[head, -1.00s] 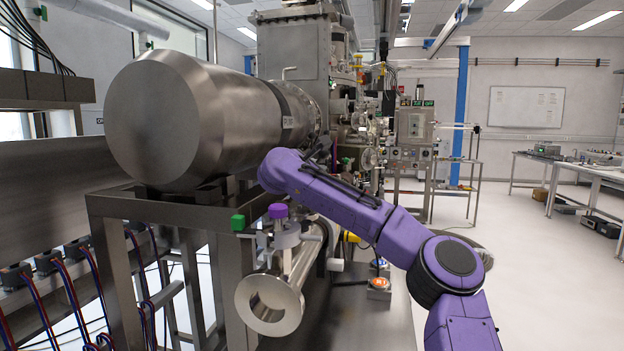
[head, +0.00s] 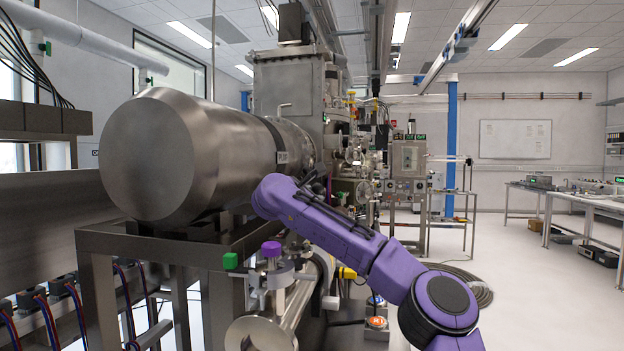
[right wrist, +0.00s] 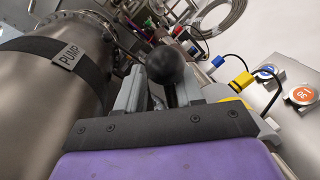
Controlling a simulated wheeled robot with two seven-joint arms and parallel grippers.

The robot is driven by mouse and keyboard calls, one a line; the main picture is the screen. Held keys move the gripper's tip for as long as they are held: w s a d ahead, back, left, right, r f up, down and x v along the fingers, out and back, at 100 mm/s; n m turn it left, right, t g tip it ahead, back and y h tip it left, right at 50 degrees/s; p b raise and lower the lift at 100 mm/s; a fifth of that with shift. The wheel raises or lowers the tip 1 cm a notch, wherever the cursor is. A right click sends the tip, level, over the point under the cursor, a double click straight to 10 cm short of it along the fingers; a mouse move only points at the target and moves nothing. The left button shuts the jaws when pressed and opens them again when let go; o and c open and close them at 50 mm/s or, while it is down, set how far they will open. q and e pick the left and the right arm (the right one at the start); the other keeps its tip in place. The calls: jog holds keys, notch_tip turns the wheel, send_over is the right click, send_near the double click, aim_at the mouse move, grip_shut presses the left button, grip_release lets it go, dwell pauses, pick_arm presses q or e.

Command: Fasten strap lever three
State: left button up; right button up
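A large steel cylinder (head: 150,150) lies on a metal frame. A dark strap with a PUMP label (head: 283,157) runs around its far end; the strap also shows in the right wrist view (right wrist: 35,47). My right arm (head: 320,225) reaches in from the lower right to the cylinder's right side. Its gripper is hidden in the head view. In the right wrist view, my right gripper (right wrist: 162,85) has its grey fingers apart, with a black ball knob (right wrist: 168,66) between or just beyond the tips. I cannot tell whether they grip it. My left gripper is out of view.
A coiled hose (head: 465,290) lies on the floor. The floor at right is clear.

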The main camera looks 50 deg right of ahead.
jog(key=s+a+r+b, duration=0.5)
jog(key=s+a+r, duration=0.4)
jog(key=a+r, duration=0.1)
jog(key=shift+s+a+r, duration=0.25)
jog(key=shift+s+r, duration=0.05)
jog(key=shift+r, duration=0.15)
